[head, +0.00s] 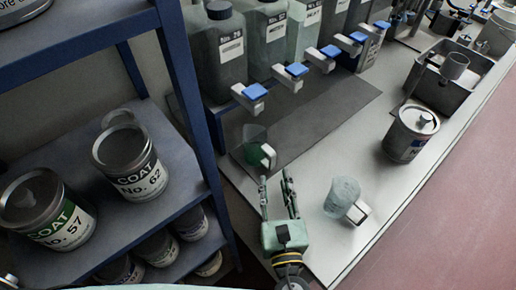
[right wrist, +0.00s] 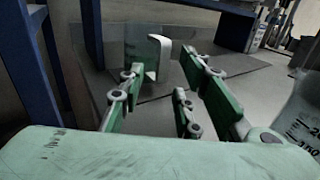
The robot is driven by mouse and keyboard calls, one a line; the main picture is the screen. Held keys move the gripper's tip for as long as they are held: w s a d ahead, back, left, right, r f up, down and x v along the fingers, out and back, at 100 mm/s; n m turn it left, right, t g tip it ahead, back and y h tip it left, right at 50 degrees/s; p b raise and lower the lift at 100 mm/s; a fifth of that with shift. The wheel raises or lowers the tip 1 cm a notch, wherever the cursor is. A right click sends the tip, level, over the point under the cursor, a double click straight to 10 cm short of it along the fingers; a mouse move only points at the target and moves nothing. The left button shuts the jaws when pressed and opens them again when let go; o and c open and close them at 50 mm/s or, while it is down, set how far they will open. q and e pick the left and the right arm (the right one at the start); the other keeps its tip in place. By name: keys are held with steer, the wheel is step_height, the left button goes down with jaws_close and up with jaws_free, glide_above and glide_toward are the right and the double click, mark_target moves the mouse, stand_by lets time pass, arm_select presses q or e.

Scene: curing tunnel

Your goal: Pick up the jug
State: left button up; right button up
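Two clear jugs with white handles stand on the bench. One jug (head: 254,133), with green in its lower part, is at the dark mat's near left edge, its handle (head: 268,156) towards me. The other, a pale frosted jug (head: 341,194), stands to the right of my right gripper. My right gripper (head: 277,179) is open and empty, its fingers pointing at the green jug's handle. In the right wrist view that handle (right wrist: 158,58) is ahead between the fingers, apart from them; the graduated frosted jug (right wrist: 302,112) is at the right edge. My left gripper is not in view.
A blue-framed shelf (head: 185,90) with coating cans, including No. 62 (head: 131,160) and No. 57 (head: 48,210), stands close on the left. Containers with blue-topped taps (head: 290,71) line the back. A metal can (head: 408,136) and a sink (head: 448,92) are to the right.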

mark_target(273, 162)
steer(key=w, duration=0.1)
steer(key=w+p, duration=0.1)
steer(key=w, duration=0.2)
steer(key=shift+w+a+r+p, duration=0.2)
steer(key=shift+w+r+p, duration=0.1)
steer(key=shift+w+p, duration=0.1)
steer(key=shift+w, duration=0.25)
steer(key=shift+c, duration=0.3)
jaws_close()
